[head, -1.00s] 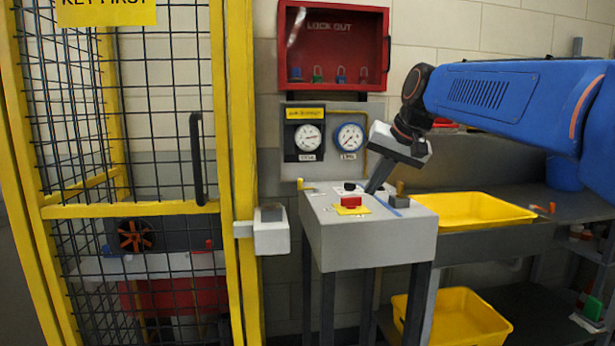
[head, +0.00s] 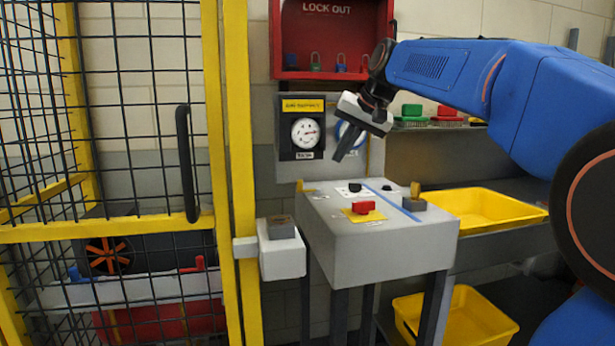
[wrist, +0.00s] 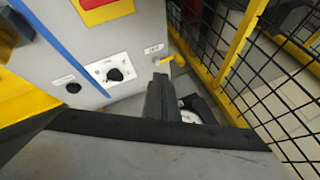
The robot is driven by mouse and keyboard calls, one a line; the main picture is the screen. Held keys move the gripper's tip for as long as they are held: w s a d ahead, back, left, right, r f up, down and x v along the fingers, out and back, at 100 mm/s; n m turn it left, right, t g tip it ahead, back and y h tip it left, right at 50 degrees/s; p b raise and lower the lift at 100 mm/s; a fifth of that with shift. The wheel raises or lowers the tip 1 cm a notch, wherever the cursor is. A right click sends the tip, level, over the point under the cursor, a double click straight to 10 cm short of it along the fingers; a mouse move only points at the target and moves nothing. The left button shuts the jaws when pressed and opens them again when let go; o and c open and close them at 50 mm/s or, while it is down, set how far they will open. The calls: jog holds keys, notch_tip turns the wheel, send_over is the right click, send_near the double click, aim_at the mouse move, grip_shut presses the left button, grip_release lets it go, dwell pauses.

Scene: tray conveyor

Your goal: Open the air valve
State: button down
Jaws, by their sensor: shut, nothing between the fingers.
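A small yellow lever (head: 306,186), which looks like the air valve, is at the far left corner of the grey console (head: 375,255). In the wrist view the yellow lever (wrist: 172,61) sticks out from the console's edge beside a small label too blurred to read. My gripper (head: 339,157) is shut and empty, tilted down, above the back of the console and to the right of the lever. In the wrist view the fingertips of my gripper (wrist: 161,78) appear just short of the lever; I cannot tell whether they touch it.
Black knobs (head: 355,187), a red button on a yellow plate (head: 363,209) and a key block (head: 415,203) are on the console top. Gauges (head: 304,132) hang behind. A yellow mesh fence (head: 240,150) stands left, a yellow tray (head: 480,212) right.

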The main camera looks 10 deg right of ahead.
send_near(308, 190)
jog(key=f, duration=0.1)
jog(key=w+d+f, duration=0.1)
jog(key=shift+d+f, duration=0.3)
jog(key=shift+d, duration=0.05)
jog(key=a, duration=0.1)
jog(key=w+a, duration=0.1)
jog(key=shift+w+a+f, duration=0.25)
jog(key=shift+w+f, duration=0.05)
jog(key=shift+w+a, duration=0.35)
jog(key=shift+a, duration=0.25)
